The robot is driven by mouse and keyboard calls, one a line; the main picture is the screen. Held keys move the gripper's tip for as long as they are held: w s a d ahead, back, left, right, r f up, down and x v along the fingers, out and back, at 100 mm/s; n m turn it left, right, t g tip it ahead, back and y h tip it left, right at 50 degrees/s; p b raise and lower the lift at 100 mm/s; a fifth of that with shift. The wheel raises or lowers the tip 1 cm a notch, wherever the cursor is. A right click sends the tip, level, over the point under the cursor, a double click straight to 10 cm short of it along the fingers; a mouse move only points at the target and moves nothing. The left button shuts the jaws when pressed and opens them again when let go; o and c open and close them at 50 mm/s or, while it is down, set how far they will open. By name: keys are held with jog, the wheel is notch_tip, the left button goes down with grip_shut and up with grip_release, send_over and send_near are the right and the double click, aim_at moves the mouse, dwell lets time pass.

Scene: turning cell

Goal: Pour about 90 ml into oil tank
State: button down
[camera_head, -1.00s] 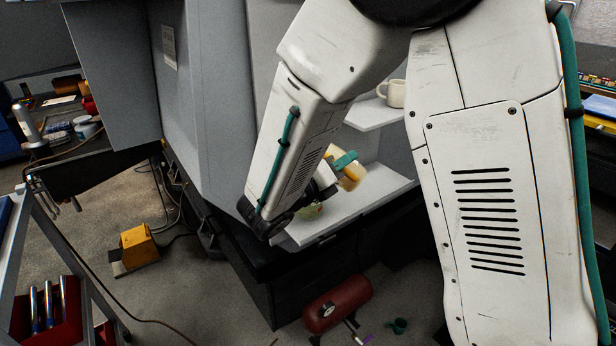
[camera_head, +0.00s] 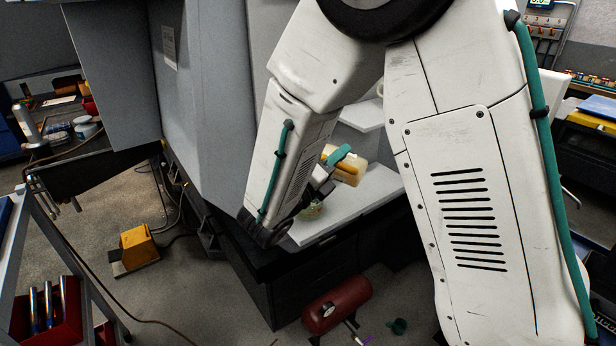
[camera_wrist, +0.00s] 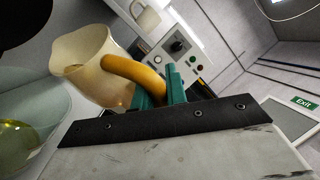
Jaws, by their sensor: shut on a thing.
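A cream, see-through jug (camera_wrist: 85,62) with a yellow handle (camera_wrist: 135,75) is in the wrist view. My gripper (camera_wrist: 160,90) has teal fingers shut on that handle. The jug's mouth faces left in that view, toward a clear vessel (camera_wrist: 35,115) holding some yellow liquid, likely the oil tank. No stream shows between them. In the head view the jug (camera_head: 347,172) is above the lower white shelf, by my gripper (camera_head: 338,157). Only a small piece of the clear vessel (camera_head: 313,210) shows there, beside my wrist. Its level cannot be read.
A white mug (camera_wrist: 146,14) stands beyond the jug, near a panel with a black knob (camera_wrist: 179,46). The lower white shelf (camera_head: 330,226) is bare at its front. A red cylinder (camera_head: 338,302) and a yellow pedal box (camera_head: 138,247) are on the floor.

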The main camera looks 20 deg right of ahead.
jog(key=shift+w+a+r+n+t, duration=0.25)
jog(key=shift+n+t, duration=0.1)
jog(key=shift+n, duration=0.2)
jog(key=shift+w+a+r+n+t, duration=0.1)
jog(key=shift+a+r+n+t, duration=0.2)
jog(key=shift+n, duration=0.25)
jog(key=shift+w+a+f+n+t+h, duration=0.1)
jog(key=shift+a+f+n+t+h, duration=0.15)
jog(key=shift+n, duration=0.3)
jog(key=shift+w+f+n+t+h, duration=0.1)
jog(key=shift+n+t, duration=0.2)
jog(key=shift+n, duration=0.25)
dwell(1.0)
jog(key=d+m+g, duration=0.1)
jog(key=m, duration=0.1)
jog(key=s+m+g+y, duration=0.1)
jog(key=m, duration=0.1)
jog(key=d+m+g, duration=0.1)
jog(key=m, duration=0.2)
jog(key=shift+s+d+f+g+y, duration=0.25)
jog(key=shift+s+d+f+g, duration=0.05)
jog(key=shift+s+d+f, duration=0.05)
dwell(0.3)
jog(key=shift+s+d+f+m+g, duration=0.1)
jog(key=shift+d+f+m+g, duration=0.15)
jog(key=shift+m, duration=0.25)
jog(key=shift+m+y, duration=0.3)
jog(key=shift+y, duration=0.1)
